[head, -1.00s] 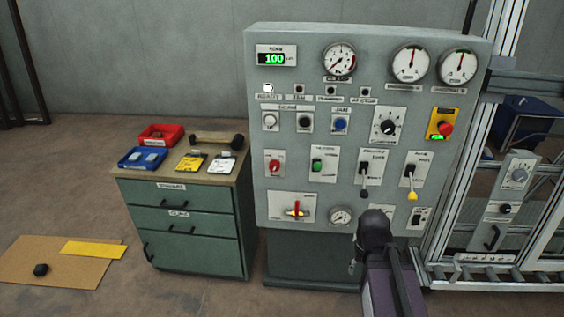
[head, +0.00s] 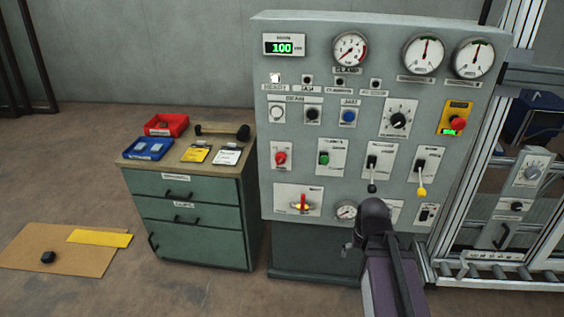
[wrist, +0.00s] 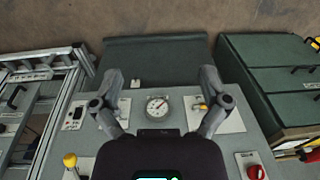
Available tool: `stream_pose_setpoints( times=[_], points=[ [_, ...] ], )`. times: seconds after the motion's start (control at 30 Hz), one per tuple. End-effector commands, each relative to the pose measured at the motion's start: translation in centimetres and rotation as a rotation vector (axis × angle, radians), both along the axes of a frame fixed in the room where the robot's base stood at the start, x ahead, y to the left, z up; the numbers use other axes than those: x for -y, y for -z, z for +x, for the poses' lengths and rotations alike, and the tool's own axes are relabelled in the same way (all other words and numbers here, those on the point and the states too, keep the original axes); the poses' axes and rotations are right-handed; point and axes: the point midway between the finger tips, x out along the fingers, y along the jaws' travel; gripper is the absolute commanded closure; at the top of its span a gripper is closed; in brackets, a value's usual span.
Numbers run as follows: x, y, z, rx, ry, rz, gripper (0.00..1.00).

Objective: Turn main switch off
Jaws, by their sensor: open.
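The grey control panel (head: 390,150) carries several switches, and their small labels are too blurred to read. A rotary switch with a red handle on a yellow disc (head: 301,204) sits on a white plate at the lower left; its handle looks upright. A red knob (head: 280,158) is above it. In the wrist view, the right finger partly covers the red-yellow switch (wrist: 201,106), and the red knob (wrist: 256,172) is at the lower right. My gripper (wrist: 160,82) is open and empty, its fingers spread in front of the panel around the view of a round gauge (wrist: 158,105).
Levers with black (head: 372,188) and yellow (head: 422,191) knobs stick out right of centre. A green drawer cabinet (head: 190,215) with red and blue bins stands left of the panel. An aluminium frame (head: 480,180) stands at the right. Floor is free in front of the cabinet.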

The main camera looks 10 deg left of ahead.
Motion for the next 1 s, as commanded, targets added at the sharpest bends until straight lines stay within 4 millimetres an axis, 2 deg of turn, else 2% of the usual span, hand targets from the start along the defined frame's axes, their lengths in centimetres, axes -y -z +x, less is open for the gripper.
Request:
stream_pose_setpoints(
  times=[0.17, 0.37, 0.5, 0.7, 0.83, 1.0],
  points=[
    [-3.8, 1.0, 3.2, 0.112, 0.065, 0.109, 0.02],
    [-9.9, 1.1, 8.6, 0.287, 0.233, 0.347, 0.02],
    [-14.6, 0.1, 12.3, 0.388, 0.395, 0.568, 0.02],
    [-20.1, -2.2, 16.8, 0.467, 0.66, 0.906, 0.02],
    [-22.7, -3.9, 19.2, 0.476, 0.85, 1.133, 0.02],
    [-25.0, -5.6, 21.9, 0.439, 1.118, 1.423, 0.02]
  ],
)
